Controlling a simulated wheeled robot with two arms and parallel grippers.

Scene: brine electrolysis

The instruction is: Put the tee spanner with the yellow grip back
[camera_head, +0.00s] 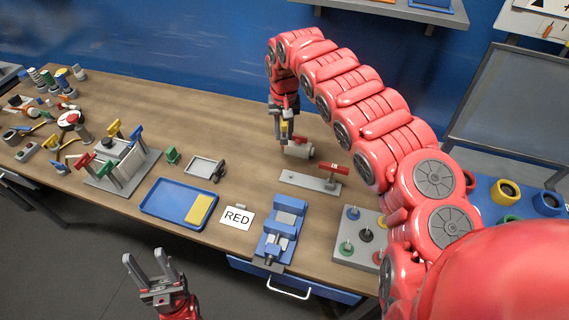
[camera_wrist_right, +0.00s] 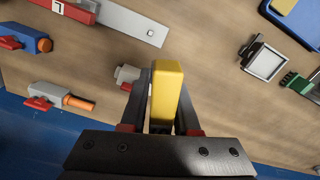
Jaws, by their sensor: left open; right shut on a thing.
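My right gripper (camera_head: 285,138) points down over the back middle of the table. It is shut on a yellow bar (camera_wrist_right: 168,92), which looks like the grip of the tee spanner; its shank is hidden. A grey holder (camera_head: 128,160) stands at the left middle of the table. My left gripper (camera_head: 144,254) is open and empty in front of the table's front edge, away from the holder.
A small grey valve-like part (camera_head: 298,149) lies just below my right gripper.

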